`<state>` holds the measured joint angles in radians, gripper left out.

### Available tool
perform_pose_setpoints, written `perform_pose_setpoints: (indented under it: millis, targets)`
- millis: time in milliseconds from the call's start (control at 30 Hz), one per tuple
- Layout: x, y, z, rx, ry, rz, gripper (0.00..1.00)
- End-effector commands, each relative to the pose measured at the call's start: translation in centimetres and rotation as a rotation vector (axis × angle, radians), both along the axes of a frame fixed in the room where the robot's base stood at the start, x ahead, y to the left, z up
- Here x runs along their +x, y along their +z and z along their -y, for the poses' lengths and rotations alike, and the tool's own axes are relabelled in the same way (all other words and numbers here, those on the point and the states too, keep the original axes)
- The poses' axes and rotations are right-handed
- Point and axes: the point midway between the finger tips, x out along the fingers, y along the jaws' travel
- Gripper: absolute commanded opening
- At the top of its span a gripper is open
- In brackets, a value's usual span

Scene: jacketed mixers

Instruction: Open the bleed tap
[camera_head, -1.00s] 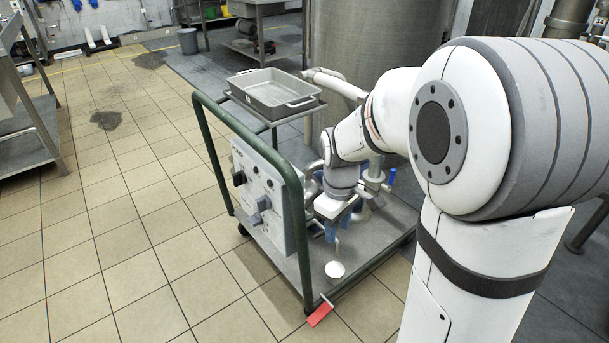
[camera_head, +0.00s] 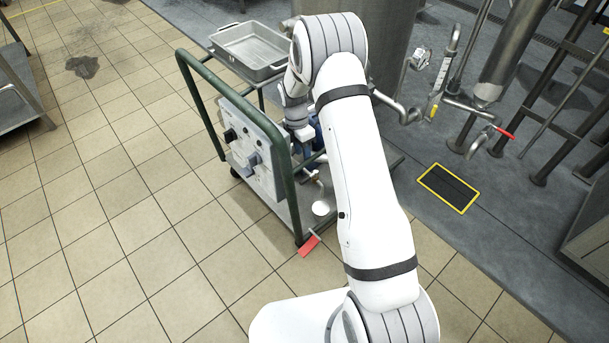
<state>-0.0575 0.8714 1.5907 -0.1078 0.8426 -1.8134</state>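A wheeled cart with a green frame (camera_head: 283,183) carries a grey control panel (camera_head: 250,150) and blue pump parts with pipework behind it. A small bent metal pipe (camera_head: 316,181) ends above a white round dish (camera_head: 320,208) on the cart deck. I cannot make out for certain which fitting is the bleed tap; much of the pipework is hidden behind my arm. My gripper (camera_head: 301,135) points down into the pipework behind the panel, by the blue parts. Its fingers are too small and covered to show whether they are open or touching anything.
A grey metal tray (camera_head: 250,50) sits on top of the cart. A large steel vessel stands behind. Pipes with a red-handled valve (camera_head: 503,132) are at right, near a yellow-edged floor grate (camera_head: 448,188).

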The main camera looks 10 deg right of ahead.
Motion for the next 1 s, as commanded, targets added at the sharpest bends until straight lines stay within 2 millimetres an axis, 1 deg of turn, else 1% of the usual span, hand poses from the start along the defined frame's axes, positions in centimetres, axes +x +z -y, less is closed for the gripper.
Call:
perform_pose_setpoints:
  millis: [33,100,200,367,500,633,800,1000]
  targets:
    - [0.3,-1.8,-0.1,0.004,0.041,-0.012,0.38]
    - [0.6,-3.1,-0.1,0.009,0.089,-0.020,0.38]
    - [0.9,-4.2,-0.2,0.014,0.130,-0.028,0.38]
    - [0.6,-5.9,0.0,0.016,0.140,-0.032,0.38]
    - [0.2,-8.2,0.2,0.015,0.139,-0.033,0.38]
    - [-0.1,-10.1,0.4,0.015,0.138,-0.032,0.38]
    - [-0.3,-11.5,0.6,0.015,0.137,-0.029,0.38]
    - [-0.4,-11.8,0.7,0.015,0.136,-0.028,0.38]
